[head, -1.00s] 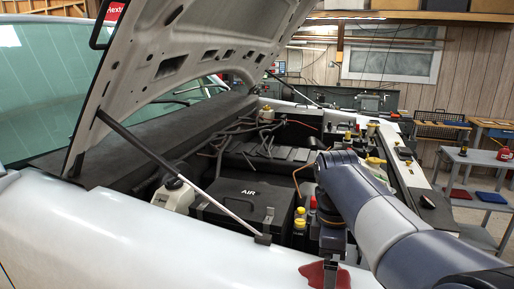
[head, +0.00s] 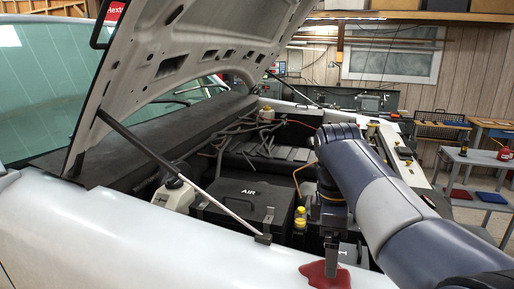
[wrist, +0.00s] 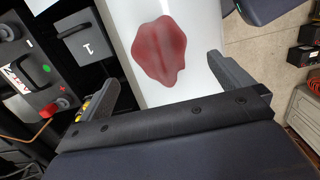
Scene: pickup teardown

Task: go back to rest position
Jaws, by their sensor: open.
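My gripper (head: 331,264) hangs at the near edge of the engine bay, over the white fender. In the wrist view its two fingers (wrist: 163,72) stand wide apart with nothing between them. A dark red rag (head: 325,276) lies on the fender below the gripper. The rag also shows in the wrist view (wrist: 158,50), flat and beyond the fingertips. My forearm crosses the right of the head view and hides part of the engine bay.
The raised hood stands on a prop rod (head: 200,182). The black AIR box (head: 245,203) is left of the gripper. A battery with a red terminal (wrist: 62,104) is beside the left finger. A grey work table (head: 480,160) stands at far right.

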